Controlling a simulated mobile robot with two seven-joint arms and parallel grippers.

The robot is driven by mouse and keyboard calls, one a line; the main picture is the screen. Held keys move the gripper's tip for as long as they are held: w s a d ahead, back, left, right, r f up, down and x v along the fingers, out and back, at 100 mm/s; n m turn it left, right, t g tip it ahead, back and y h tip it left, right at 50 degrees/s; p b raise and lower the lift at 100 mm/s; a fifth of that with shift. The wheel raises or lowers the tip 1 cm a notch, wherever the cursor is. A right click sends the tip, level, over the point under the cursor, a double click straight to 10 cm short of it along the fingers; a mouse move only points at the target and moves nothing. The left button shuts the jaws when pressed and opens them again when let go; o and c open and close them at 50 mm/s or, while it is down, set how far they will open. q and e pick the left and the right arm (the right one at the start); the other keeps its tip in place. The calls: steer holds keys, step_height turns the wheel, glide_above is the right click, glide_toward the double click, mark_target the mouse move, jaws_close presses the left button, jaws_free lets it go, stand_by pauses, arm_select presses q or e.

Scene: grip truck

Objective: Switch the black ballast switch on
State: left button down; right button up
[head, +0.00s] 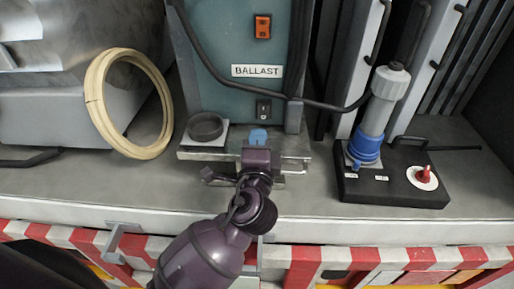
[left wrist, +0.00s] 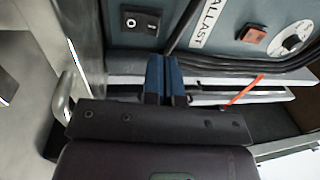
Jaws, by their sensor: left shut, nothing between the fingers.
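The black ballast switch (head: 263,109) is a small black rocker on the teal ballast box (head: 225,50), below the white BALLAST label (head: 257,71). In the left wrist view the switch (left wrist: 141,21) shows near the top, with its O and I marks. My left gripper (head: 258,137) is shut and empty, its blue fingertips a little below the switch in the head view. In the left wrist view the fingertips (left wrist: 166,75) sit below and slightly right of the switch, apart from it. My right gripper is not in view.
An orange switch (head: 262,27) is above the label. A black cable (head: 320,104) runs past the switch's right side. A grey ledge (head: 292,157) lies under the box. A coiled cream hose (head: 100,105) hangs left; a black box with a blue plug (head: 395,178) stands right.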

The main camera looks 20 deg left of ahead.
mark_target(261, 105)
arm_select(q)
steer(key=x, duration=0.8)
steer(key=shift+w+p, duration=0.15)
steer(key=shift+p, duration=0.25)
steer(key=shift+w+a+r+p, duration=0.15)
steer(key=shift+r+p, duration=0.3)
steer(key=shift+p, duration=0.45)
steer(key=shift+f+g, duration=0.3)
